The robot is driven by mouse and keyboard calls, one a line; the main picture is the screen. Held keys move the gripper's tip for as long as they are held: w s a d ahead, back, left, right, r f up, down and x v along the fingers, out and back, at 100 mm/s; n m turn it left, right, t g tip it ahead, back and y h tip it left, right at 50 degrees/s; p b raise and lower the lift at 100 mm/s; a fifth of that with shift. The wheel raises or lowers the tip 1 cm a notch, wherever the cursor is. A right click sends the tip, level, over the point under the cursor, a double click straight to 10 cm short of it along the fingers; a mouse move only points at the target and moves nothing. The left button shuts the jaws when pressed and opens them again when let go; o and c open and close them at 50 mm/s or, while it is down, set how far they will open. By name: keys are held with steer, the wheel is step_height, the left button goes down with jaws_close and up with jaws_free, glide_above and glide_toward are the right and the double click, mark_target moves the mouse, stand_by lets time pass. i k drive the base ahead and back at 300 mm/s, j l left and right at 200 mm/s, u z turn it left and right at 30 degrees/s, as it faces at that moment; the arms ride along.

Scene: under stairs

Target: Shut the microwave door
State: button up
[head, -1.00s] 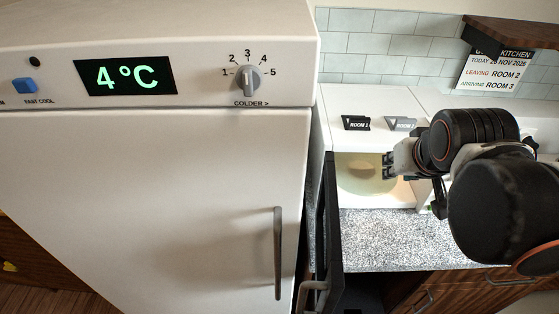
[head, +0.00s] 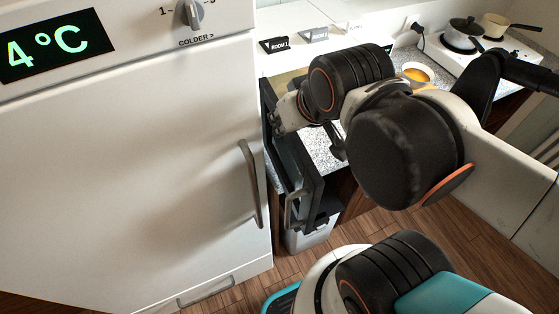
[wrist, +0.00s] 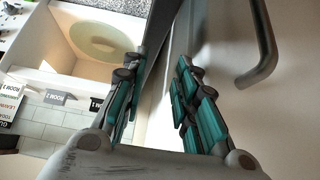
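The white microwave (head: 290,61) stands on the counter beside the fridge. Its dark door (head: 309,185) is swung wide open towards me, close to the fridge's right edge, with a grey handle (head: 292,209) on its outer side. The pale turntable (wrist: 92,38) shows inside in the wrist view. My gripper (head: 276,124) is at the door's upper part, near the microwave opening. In the wrist view my gripper (wrist: 158,98) is open, teal pads apart, with the door (wrist: 166,25) running just beyond the gap. I cannot tell whether it touches. My arm hides much of the microwave.
The white fridge (head: 120,170) stands close on the left, with its own protruding handle (head: 250,185). Room signs (head: 275,44) stand on the microwave. An orange bowl (head: 417,74) and a hob with pots (head: 461,38) are farther right. Wooden floor (head: 300,262) is open below.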

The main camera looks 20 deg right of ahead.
mark_target(277, 161)
steer(key=k+j, duration=0.4)
steer(key=j, duration=0.15)
steer(key=k+j, duration=0.4)
steer(key=j, duration=0.25)
steer(key=i+z, duration=0.05)
